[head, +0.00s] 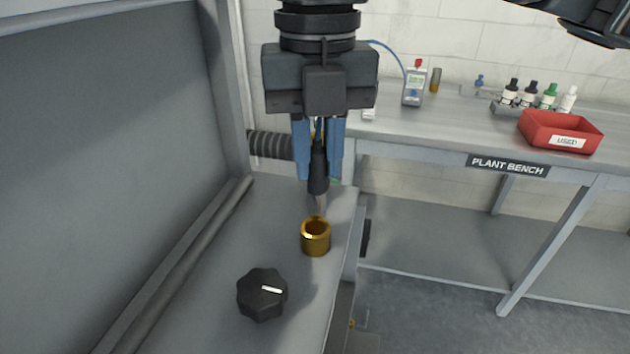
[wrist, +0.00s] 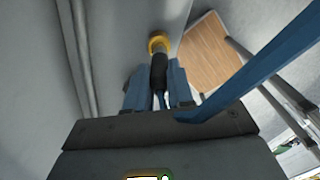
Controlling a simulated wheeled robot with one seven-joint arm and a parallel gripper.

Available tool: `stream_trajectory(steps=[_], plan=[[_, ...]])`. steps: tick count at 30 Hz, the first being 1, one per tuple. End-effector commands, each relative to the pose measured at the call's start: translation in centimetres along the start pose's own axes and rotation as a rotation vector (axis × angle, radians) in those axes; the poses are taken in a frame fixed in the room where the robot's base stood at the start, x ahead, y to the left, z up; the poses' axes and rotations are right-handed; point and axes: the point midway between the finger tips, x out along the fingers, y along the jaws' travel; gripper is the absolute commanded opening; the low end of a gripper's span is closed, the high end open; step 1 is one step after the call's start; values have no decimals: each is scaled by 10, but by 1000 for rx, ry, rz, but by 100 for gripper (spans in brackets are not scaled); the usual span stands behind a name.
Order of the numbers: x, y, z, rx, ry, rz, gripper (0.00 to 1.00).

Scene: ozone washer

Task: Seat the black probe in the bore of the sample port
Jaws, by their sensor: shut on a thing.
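My gripper (head: 318,172) points down and is shut on the black probe (head: 318,172), held upright between its blue fingers. The probe's pale tip (head: 321,206) points down at the brass sample port (head: 315,241), a short ring standing on the grey ledge. In the head view the tip shows just above or at the port's far rim; I cannot tell whether it is inside the bore. A blue cable runs from the probe.
A black knob (head: 262,294) with a white mark stands on the ledge, nearer than the port. A grey wall and a rail (head: 190,255) lie to the left. The plant bench (head: 440,135) at right holds a handheld meter (head: 414,86), bottles and a red tray (head: 558,132).

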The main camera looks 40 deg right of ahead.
Motion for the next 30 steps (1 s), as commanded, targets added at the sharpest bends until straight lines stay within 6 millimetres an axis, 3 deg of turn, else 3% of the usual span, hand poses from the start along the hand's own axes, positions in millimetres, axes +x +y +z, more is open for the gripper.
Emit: stream_trajectory(steps=[5, 12, 25, 26, 30], plan=[[10, 2, -5, 2, 0, -1, 0], [40, 2, -5, 0, 1, -1, 0], [47, 3, -5, 0, 1, 1, 0], [47, 3, -5, 1, 0, 0, 24], [46, 2, -4, 1, 0, 0, 37]])
